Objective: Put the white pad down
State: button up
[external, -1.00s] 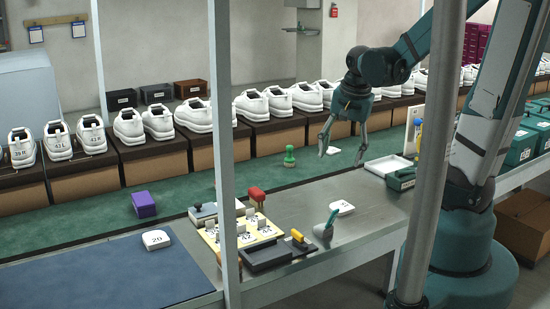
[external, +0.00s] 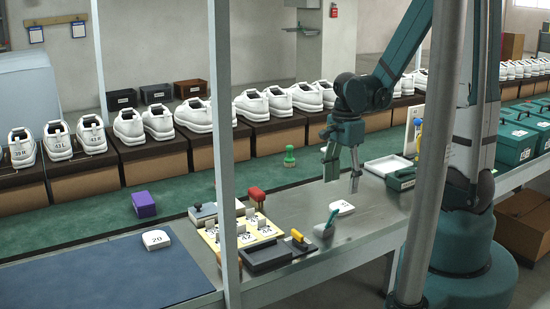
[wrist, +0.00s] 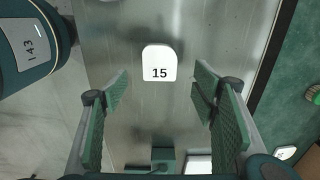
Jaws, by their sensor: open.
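A white pad marked 15 (wrist: 159,62) lies flat on the metal bench in the wrist view. It appears to be the white pad (external: 341,207) on the bench in the external view, where its number is too small to read surely. My gripper (external: 342,187) is above the bench, behind and above that pad, pointing down. In the wrist view its fingers (wrist: 162,92) are spread wide with nothing between them, and the pad lies beyond their tips. Another white pad (external: 156,240) lies on the blue mat at the front left.
A teal-handled tool (external: 327,223) stands just left of the bench pad. A yellow board with white tags (external: 226,239) and a dark tray (external: 270,257) are farther left. A white tray (external: 385,166) and green box (external: 402,180) are right.

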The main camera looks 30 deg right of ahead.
aim_at(340, 207)
jog(key=shift+f, duration=0.1)
jog(key=shift+f+b, duration=0.45)
jog(key=shift+f, duration=0.75)
jog(key=shift+a+f+b, duration=0.15)
jog(key=shift+f+b, duration=0.9)
jog(key=shift+f, duration=1.55)
jog(key=c, duration=1.1)
jog(key=shift+r, duration=0.1)
jog(key=shift+r+p, duration=1.7)
jog(key=shift+r, duration=3.2)
